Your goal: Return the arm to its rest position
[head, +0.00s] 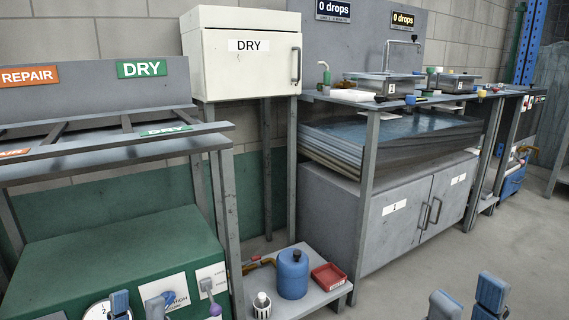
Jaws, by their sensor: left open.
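My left gripper (138,305) shows at the bottom left edge, in front of the green cabinet. Its two blue-grey fingertips are apart, and I see nothing held between them. My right gripper (467,300) shows at the bottom right edge, over the grey floor. Its two fingertips also stand apart with nothing visible between them. Most of both arms is below the picture, so their full pose is hidden.
The green cabinet (130,245) stands under a grey rack (150,145) at left. A low shelf (325,296) holds a blue jug (292,273) and a red tray (328,276). The sink bench (372,103) stands behind. Floor at right (520,240) is clear.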

